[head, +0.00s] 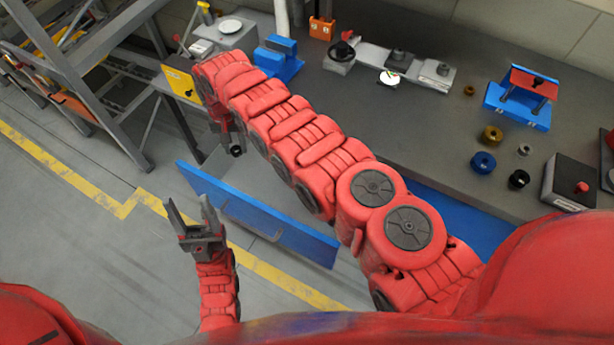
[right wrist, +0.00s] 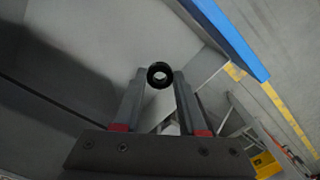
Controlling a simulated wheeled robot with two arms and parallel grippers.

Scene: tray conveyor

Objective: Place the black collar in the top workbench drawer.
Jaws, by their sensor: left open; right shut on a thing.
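A black collar (head: 237,151), a small ring, is held in my right gripper (head: 233,144). In the right wrist view the collar (right wrist: 160,75) sits between the two fingertips, its hole facing the camera. The workbench drawer is pulled out; its blue front (head: 258,214) shows in the head view, and the blue edge (right wrist: 232,40) in the right wrist view. The gripper is over the grey drawer area, behind the front; the collar's height above the floor of the drawer is unclear. My right arm hides part of the drawer. My left gripper (head: 196,222) is open and empty, left of the drawer front.
The dark workbench (head: 440,130) carries a blue ring (head: 483,162), a brass ring (head: 492,135), another black ring (head: 518,179) and a blue fixture (head: 517,103). A grey metal rack (head: 90,60) stands at the left. The floor around my left gripper is clear.

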